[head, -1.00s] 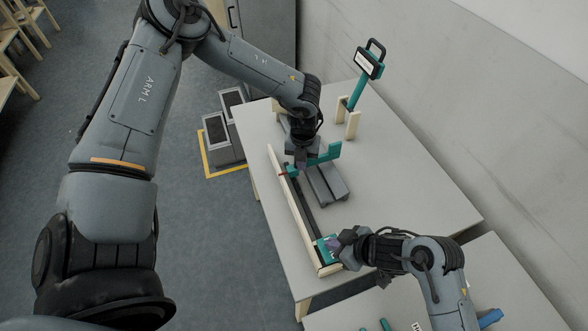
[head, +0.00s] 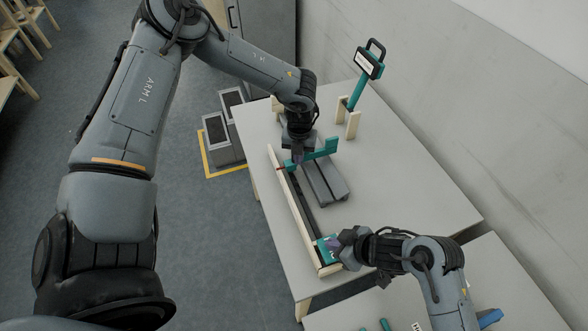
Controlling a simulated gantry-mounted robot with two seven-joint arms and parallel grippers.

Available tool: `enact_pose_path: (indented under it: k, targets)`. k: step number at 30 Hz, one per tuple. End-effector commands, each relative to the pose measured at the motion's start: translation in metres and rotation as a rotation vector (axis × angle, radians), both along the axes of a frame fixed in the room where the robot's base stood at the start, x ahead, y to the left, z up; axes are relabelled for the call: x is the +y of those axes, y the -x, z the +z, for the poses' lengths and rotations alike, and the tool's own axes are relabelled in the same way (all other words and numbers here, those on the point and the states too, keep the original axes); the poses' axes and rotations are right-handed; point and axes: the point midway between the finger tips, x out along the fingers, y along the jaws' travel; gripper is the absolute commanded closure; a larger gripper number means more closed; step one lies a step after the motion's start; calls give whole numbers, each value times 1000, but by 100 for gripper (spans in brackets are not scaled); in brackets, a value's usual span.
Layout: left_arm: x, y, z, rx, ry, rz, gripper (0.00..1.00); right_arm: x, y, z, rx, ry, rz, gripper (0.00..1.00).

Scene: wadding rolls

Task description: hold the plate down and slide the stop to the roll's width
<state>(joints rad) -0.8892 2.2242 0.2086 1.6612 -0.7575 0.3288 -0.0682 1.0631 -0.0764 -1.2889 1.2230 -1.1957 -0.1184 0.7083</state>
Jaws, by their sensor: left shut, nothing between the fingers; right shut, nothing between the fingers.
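The stop (head: 325,149) is a teal angled bar lying across the dark rail of a long wooden-edged fixture (head: 295,210) on the table. My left gripper (head: 297,159) is shut and empty, pointing down at the stop's left part; it appears to touch it, but the contact is too small to be sure. The plate (head: 321,251) is a teal piece with pale marking at the fixture's near end. My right gripper (head: 335,245) is shut and empty at the plate's right side, partly covering it. Whether it presses on the plate is hard to tell. I cannot make out a roll.
A dark grey block (head: 326,184) lies beside the rail under the stop. A teal-posted display (head: 369,63) stands on wooden feet at the back. The table's (head: 400,170) right half is clear. A blue item (head: 490,318) lies on the nearer table.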

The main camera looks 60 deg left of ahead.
Motion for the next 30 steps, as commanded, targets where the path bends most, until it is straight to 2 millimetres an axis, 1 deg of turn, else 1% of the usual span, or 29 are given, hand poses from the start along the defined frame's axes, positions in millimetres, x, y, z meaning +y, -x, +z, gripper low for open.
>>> enact_pose_path:
  k: [1,25,30]
  targets:
    - [2,0,-1,-1,-1,1,100,-1,0,-2,0,4,-1,100]
    - [21,-3,0,-1,-1,2,100,-1,0,-2,0,4,-1,100]
    - [21,-3,0,0,0,1,100,-1,0,-2,0,4,-1,100]
